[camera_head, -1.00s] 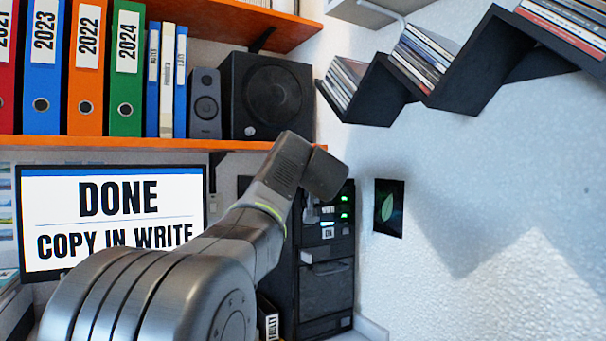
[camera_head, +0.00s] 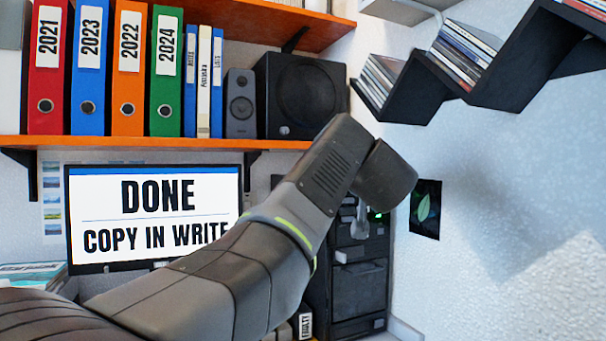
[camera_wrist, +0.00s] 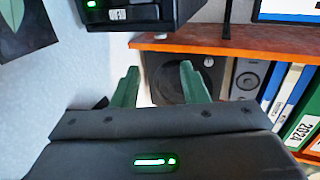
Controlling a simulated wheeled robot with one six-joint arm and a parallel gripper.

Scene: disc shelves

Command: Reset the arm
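My gripper (camera_wrist: 158,84) shows in the wrist view with its two green fingers apart and nothing between them. The wrist view is turned over, and a dark speaker on the orange shelf lies behind the fingers. In the head view my arm reaches up from the lower left to the middle, in front of the monitor (camera_head: 150,215) and a black tower (camera_head: 358,285). The fingers are hidden in that view. The monitor reads "DONE COPY IN WRITE".
An orange shelf (camera_head: 150,143) holds several binders, a small speaker (camera_head: 240,105) and a large speaker (camera_head: 300,95). A black zigzag rack (camera_head: 500,80) with disc cases hangs on the right wall. A leaf picture (camera_head: 425,209) hangs below it. The right wall's lower part is clear.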

